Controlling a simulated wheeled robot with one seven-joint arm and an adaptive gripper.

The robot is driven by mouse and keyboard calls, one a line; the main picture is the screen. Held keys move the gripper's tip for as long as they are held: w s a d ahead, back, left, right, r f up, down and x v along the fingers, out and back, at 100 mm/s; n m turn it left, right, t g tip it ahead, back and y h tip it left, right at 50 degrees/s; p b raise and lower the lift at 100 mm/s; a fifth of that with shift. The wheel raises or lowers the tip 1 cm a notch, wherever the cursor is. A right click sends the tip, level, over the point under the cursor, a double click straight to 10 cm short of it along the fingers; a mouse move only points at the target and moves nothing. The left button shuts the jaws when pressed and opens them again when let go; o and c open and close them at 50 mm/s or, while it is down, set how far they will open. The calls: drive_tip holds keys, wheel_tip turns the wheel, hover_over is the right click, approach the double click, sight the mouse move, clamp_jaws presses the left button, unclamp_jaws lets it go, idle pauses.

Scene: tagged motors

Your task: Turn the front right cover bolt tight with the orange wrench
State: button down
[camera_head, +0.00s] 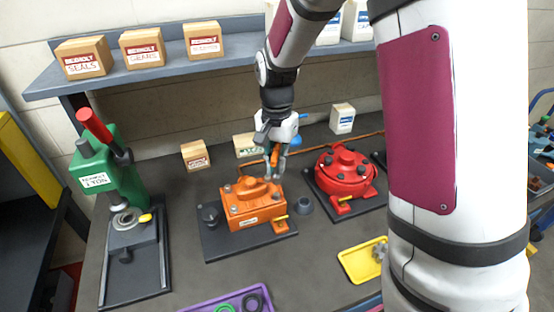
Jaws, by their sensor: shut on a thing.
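My gripper (277,152) is shut on the orange wrench (274,157), which hangs down from between the fingers. The wrench and gripper are over the back right part of an orange motor housing (242,212), which stands on a dark base plate (225,246). The wrench's lower end is close to the housing's cover (260,189); I cannot tell whether it touches a bolt. The cover bolts are too small to make out clearly, the front right one included.
A red round motor (345,175) stands to the right, with a small grey cup (304,206) between. A green press (111,175) stands at left. A yellow tray (357,265) and a purple tray (205,305) lie in front. Boxes line the back. My arm hides the right side.

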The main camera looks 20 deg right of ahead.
sight(276, 173)
drive_tip(key=n, duration=0.1)
drive_tip(key=f+n, duration=0.1)
drive_tip(key=n, duration=0.1)
drive_tip(key=n+b, duration=0.1)
drive_tip(key=shift+w+d+f, duration=0.1)
drive_tip(key=shift+f, duration=0.15)
drive_tip(key=n, duration=0.6)
drive_tip(key=shift+f, duration=0.2)
drive_tip(key=n, duration=0.2)
drive_tip(key=n+p, duration=0.1)
drive_tip(key=n, duration=0.1)
drive_tip(key=shift+s+f+p, duration=0.15)
drive_tip(key=shift+s+p, duration=0.05)
drive_tip(key=shift+p, duration=0.1)
drive_tip(key=n, duration=0.2)
drive_tip(key=n+p, duration=0.1)
drive_tip(key=n, duration=0.3)
drive_tip(key=shift+f+p, duration=0.3)
drive_tip(key=shift+p, duration=0.1)
drive_tip(key=n, duration=0.3)
drive_tip(key=n+p, duration=0.1)
drive_tip(key=n, duration=0.1)
drive_tip(key=shift+w+f, duration=0.2)
drive_tip(key=shift+f, duration=0.15)
drive_tip(key=shift+f, duration=0.15)
drive_tip(key=shift+f, duration=1.05)
